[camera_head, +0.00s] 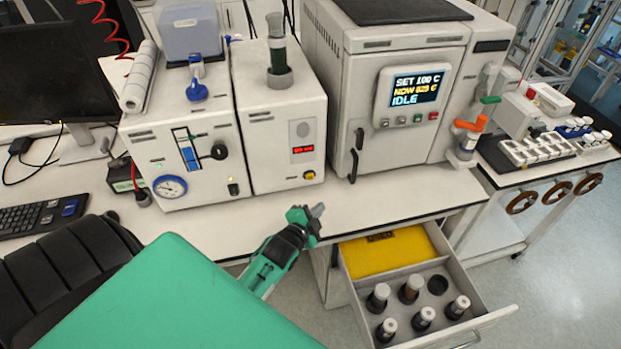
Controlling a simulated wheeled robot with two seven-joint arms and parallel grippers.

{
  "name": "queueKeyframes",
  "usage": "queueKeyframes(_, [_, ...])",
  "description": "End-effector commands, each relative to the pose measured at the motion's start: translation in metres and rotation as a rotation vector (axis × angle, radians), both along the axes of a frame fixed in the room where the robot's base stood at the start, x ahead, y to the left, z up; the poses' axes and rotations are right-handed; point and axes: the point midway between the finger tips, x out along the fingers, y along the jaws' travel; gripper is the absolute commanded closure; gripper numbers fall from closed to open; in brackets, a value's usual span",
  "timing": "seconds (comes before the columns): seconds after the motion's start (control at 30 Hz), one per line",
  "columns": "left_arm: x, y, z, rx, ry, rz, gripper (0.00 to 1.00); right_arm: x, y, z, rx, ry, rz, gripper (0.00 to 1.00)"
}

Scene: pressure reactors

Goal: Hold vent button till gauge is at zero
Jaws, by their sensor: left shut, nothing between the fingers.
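A round dial gauge (170,187) with a white face and blue rim is on the lower front of the left white unit; its reading is too small to tell. A small yellow button (309,175) is low on the front of the middle white unit, below a red digital display (302,149). A small dark knob or button (233,188) is at the left unit's lower right. I cannot tell which one is the vent button. My left gripper (314,213) is shut and empty near the bench's front edge, below and apart from the yellow button. My right gripper is out of view.
An open drawer (474,304) with several dark bottles and a yellow insert (388,250) juts out below the bench, right of my left gripper. A large oven-like machine (410,125) stands at the right, its screen reading IDLE. Bare bench top (385,195) lies before the units.

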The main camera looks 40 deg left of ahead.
Motion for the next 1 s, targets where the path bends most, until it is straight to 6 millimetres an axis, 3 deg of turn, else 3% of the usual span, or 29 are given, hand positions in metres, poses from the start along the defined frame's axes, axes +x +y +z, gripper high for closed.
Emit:
queueKeyframes(0.53, [0.045,0.053,-0.001,0.002,0.000,0.000,1.00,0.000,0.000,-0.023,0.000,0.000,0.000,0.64])
queueKeyframes(1.0, [0.055,0.065,0.000,-0.001,0.000,0.000,1.00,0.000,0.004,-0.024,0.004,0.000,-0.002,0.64])
